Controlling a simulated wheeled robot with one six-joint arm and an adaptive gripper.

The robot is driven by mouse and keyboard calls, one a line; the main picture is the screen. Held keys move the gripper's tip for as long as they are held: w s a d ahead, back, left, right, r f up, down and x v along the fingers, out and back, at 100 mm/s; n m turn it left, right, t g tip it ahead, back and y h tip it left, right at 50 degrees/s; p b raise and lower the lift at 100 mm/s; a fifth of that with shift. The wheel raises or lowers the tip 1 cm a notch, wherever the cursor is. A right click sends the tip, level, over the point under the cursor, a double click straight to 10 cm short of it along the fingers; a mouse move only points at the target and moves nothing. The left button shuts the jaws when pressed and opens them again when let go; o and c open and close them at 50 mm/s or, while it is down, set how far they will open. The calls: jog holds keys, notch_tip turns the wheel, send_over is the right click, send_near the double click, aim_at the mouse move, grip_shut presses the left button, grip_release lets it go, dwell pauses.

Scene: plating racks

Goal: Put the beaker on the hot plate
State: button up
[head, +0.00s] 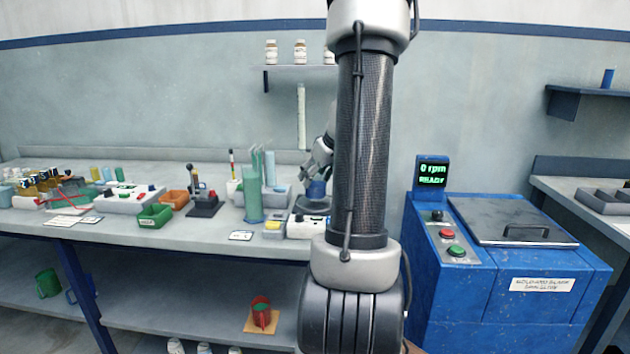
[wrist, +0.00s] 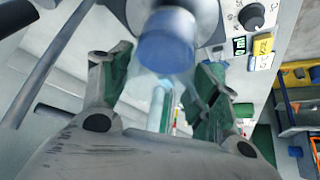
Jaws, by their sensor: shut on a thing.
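The beaker (head: 317,189), with blue contents, is at the back of the bench, partly behind my arm. It also shows as a blurred blue cylinder in the wrist view (wrist: 167,48), just past the fingertips. My gripper (head: 319,160) is shut on the beaker from above; it also shows in the wrist view (wrist: 155,62). The hot plate (head: 308,227) is a white unit with a dark round top. Its knob and display show at the upper right of the wrist view (wrist: 249,35). The beaker appears over the dark top; I cannot tell whether it touches.
A green-tinted cylinder (head: 253,194) stands close left of the hot plate, near a yellow item (head: 272,225). A dark stand (head: 204,200) and a green bin (head: 155,216) are farther left. A blue machine (head: 500,270) stands at the right.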

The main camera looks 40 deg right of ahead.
jog(key=shift+w+f, duration=0.1)
jog(key=shift+f, duration=0.65)
jog(key=o, duration=1.1)
jog(key=shift+f, duration=0.15)
jog(key=shift+o, duration=0.2)
jog(key=shift+r, duration=0.2)
jog(key=v, duration=0.7)
jog(key=shift+r, duration=0.2)
